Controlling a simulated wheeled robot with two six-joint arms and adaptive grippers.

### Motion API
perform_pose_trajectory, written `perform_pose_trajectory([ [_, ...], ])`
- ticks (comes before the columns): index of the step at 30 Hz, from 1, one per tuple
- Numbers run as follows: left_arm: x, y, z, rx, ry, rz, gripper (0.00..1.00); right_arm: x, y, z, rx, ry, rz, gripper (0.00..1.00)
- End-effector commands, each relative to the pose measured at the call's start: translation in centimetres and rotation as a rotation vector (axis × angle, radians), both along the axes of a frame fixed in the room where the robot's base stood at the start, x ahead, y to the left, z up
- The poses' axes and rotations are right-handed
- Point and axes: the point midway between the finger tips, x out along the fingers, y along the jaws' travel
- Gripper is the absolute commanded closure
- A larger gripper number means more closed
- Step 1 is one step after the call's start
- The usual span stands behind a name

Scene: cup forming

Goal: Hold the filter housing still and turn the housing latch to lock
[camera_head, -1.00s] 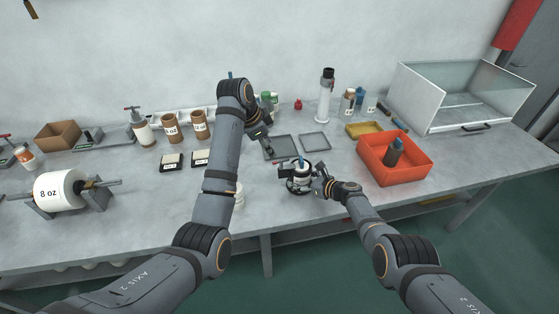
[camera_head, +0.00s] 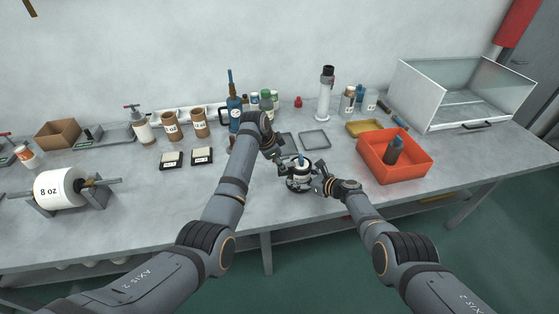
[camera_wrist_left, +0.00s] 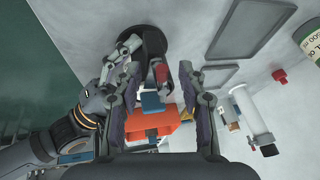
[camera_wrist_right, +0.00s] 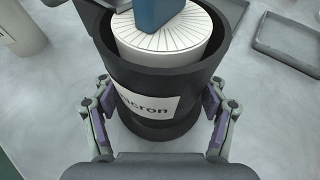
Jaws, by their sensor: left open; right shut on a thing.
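The filter housing (camera_head: 299,183) is a dark upright cylinder with a white label, standing on the front middle of the table. In the right wrist view the housing (camera_wrist_right: 140,72) is open at the top, with a white pleated filter (camera_wrist_right: 170,42) inside and a blue block (camera_wrist_right: 158,12) above it. I cannot tell for sure which part is the latch. My right gripper (camera_head: 319,184) is shut on the housing, one pad on each side. My left gripper (camera_head: 280,153) is open, above and just left of the housing top. Its spread fingers (camera_wrist_left: 160,70) show in the left wrist view.
An orange bin (camera_head: 420,172) with a dark bottle (camera_head: 394,152) stands to the right. Flat grey trays (camera_head: 314,140) lie behind the housing. A blue bottle (camera_head: 234,115) stands behind my left arm.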

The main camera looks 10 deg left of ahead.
Motion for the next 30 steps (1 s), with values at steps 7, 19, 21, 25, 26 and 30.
perform_pose_trajectory([
  [7, 0.0, -0.01, 0.01, 0.0, 0.0, 0.0, 0.68, -0.02, -0.01, -0.06, 0.0, 0.001, 0.0, 0.78],
  [19, 0.05, 0.07, 0.05, 0.001, -0.003, 0.001, 1.0, -0.05, 0.01, -0.06, -0.001, 0.001, 0.001, 0.78],
  [21, 0.07, 0.08, 0.07, 0.001, -0.003, 0.001, 1.0, -0.05, 0.02, -0.05, 0.0, 0.001, 0.002, 0.78],
  [25, 0.22, 0.25, 0.11, 0.003, -0.003, -0.068, 1.0, -0.06, 0.03, -0.04, 0.0, 0.001, 0.002, 0.78],
  [26, 0.22, 0.23, 0.1, 0.003, -0.003, -0.096, 1.0, -0.07, 0.04, -0.04, 0.001, 0.001, 0.003, 0.78],
  [30, 0.23, 0.25, 0.06, 0.003, -0.004, -0.176, 1.0, -0.09, 0.06, -0.04, 0.0, 0.0, 0.004, 0.78],
])
